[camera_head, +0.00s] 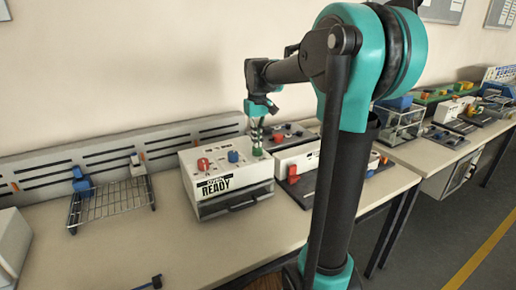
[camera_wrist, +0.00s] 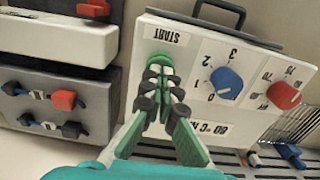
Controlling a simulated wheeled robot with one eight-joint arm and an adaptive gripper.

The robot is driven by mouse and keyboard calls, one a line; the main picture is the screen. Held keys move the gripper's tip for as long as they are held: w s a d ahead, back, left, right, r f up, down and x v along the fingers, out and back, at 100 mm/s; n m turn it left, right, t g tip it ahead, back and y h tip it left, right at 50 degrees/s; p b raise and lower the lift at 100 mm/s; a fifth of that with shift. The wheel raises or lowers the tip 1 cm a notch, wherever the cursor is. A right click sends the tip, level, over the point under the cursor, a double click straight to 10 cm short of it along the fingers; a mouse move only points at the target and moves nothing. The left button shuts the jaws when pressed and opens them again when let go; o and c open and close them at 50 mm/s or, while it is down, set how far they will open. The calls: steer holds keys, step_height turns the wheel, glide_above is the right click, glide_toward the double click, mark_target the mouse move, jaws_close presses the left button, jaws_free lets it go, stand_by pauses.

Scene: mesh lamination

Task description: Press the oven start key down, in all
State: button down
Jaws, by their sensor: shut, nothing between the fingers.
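The oven (camera_head: 226,178) is a white box on the bench with a dark front door and a label reading "READY". Its green start key (camera_head: 257,151) is at the right of its top. In the wrist view the start key (camera_wrist: 159,58) shows by the word START, partly hidden by the fingertips. My gripper (camera_head: 257,138) is shut and empty, pointing down right over the key. In the wrist view my gripper (camera_wrist: 162,74) has its tips at the key; I cannot tell whether they touch it or how far the key is down.
A blue knob (camera_wrist: 226,83) and a red knob (camera_wrist: 284,95) sit on the oven's top beside the key. A wire rack (camera_head: 110,202) stands left of the oven. Dark panels with coloured parts (camera_wrist: 68,100) lie close on the other side. The bench front is mostly clear.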

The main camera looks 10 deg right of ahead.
steer(key=shift+f, duration=0.15)
stand_by(0.3)
steer(key=shift+r, duration=2.85)
steer(key=shift+s, duration=0.1)
